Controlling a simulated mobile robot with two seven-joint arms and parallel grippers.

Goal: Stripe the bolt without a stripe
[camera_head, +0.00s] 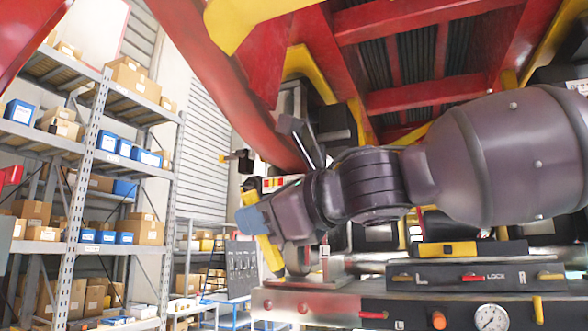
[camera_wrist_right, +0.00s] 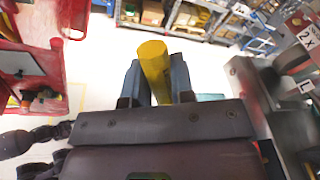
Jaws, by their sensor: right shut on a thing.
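My right gripper (camera_head: 256,218) comes in from the right in the head view and is shut on a yellow marker-like stick (camera_head: 270,254). The stick points down and slightly right from the bluish fingers. In the right wrist view the same yellow stick (camera_wrist_right: 154,58) stands between the two fingers. Its working tip is too small to tell. I cannot make out any bolt, striped or not, with certainty; small reddish round spots (camera_head: 303,308) show on the metal block below the gripper. My left gripper is not in view.
The red coaster frame (camera_head: 430,15) hangs overhead. A dark panel with a gauge (camera_head: 490,318) and a red LOCK handle (camera_head: 474,277) lies under my arm. A shelf rack (camera_head: 100,150) with boxes stands left. Open floor (camera_wrist_right: 110,60) shows in the wrist view.

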